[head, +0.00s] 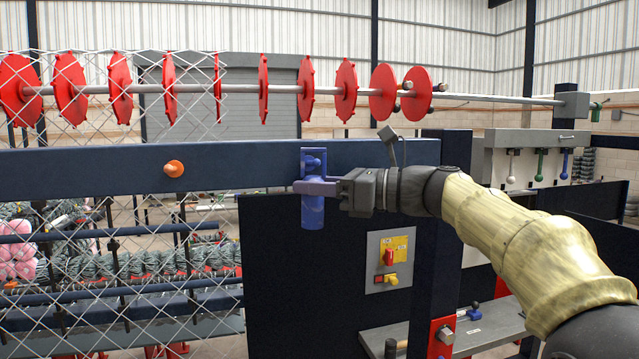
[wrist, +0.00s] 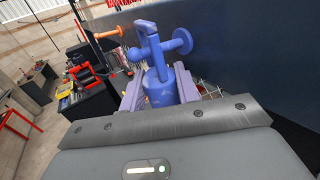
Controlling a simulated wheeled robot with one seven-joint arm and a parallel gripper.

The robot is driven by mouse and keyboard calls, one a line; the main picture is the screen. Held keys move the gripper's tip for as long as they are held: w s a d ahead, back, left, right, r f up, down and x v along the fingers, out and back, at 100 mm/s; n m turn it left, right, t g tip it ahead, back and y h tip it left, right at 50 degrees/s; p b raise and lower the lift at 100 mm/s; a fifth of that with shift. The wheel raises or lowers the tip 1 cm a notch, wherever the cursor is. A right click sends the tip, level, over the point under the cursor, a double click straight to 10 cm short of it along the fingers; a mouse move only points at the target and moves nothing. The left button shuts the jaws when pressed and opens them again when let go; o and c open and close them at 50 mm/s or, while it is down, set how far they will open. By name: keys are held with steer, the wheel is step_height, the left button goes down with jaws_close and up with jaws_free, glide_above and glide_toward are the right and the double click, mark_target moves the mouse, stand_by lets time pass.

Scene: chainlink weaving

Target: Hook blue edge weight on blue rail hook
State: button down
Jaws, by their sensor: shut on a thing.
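My gripper (head: 328,188) is shut on the blue edge weight (head: 313,210), a blue cylinder with a tall frame-like loop on top. It hangs upright in front of the dark blue rail (head: 250,168). The blue rail hook (head: 313,163) is a peg with a ball end, seen inside the loop in the head view. In the wrist view, the weight (wrist: 160,88) is between my fingers (wrist: 158,98). There its loop crosses the hook (wrist: 180,41) between the ball end and the round base, so it appears to be around the peg. Whether loop and peg touch is unclear.
An orange rail hook (head: 174,169) is bare to the left. A chain-link mesh (head: 100,250) hangs at the left. Red discs (head: 382,92) sit on a shaft above. A control panel (head: 390,261) is below my gripper. A board (head: 525,158) with hanging tools is at right.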

steer(key=shift+s+d+f+b, duration=0.1)
steer(key=shift+d+f+b, duration=0.05)
steer(key=shift+f+b, duration=0.45)
steer(key=s+d+r+b, duration=0.1)
steer(key=s+b, duration=0.1)
steer(key=s, duration=0.4)
steer(key=shift+s+d, duration=0.2)
steer(key=shift+d, duration=0.1)
stand_by(0.4)
stand_by(0.4)
